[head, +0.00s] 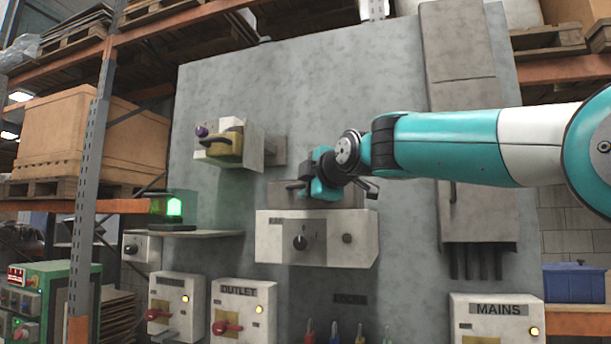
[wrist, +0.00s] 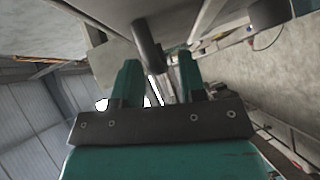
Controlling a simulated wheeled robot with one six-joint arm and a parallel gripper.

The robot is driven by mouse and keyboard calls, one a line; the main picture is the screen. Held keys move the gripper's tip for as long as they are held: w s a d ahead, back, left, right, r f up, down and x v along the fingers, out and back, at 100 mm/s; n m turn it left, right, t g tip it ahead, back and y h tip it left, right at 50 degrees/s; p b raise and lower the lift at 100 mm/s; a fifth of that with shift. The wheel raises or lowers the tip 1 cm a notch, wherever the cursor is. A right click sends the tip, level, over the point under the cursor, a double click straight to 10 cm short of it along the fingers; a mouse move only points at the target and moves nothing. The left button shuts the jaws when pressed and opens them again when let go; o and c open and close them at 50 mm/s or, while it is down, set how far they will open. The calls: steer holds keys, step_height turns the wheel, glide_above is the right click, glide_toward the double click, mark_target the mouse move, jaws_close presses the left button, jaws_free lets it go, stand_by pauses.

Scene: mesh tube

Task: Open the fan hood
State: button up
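The fan box (head: 270,247) is a pale panel box with a black knob and a partly readable label, mounted mid-board. The grey hood (head: 283,201) shows as a flat cover on top of it, partly hidden by my gripper. A dark handle (head: 368,189) sticks out near the hood, to the right of my gripper. My gripper (head: 322,190) is at the hood, in front of its upper part. In the wrist view, its teal fingers (wrist: 158,78) stand apart. A dark rounded bar (wrist: 148,48) shows just beyond the fingertips; I cannot tell whether they touch it.
A pale box with a yellowish front (head: 224,148) juts out at upper left. A tall grey cabinet (head: 470,150) stands right, behind my arm. Outlet (head: 243,308) and mains (head: 497,325) boxes sit below. A green lamp (head: 173,208) glows on a shelf at left.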

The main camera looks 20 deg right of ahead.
steer(key=shift+w+a+f, duration=0.1)
steer(key=shift+w, duration=0.45)
jaws_close()
steer(key=shift+a, duration=0.1)
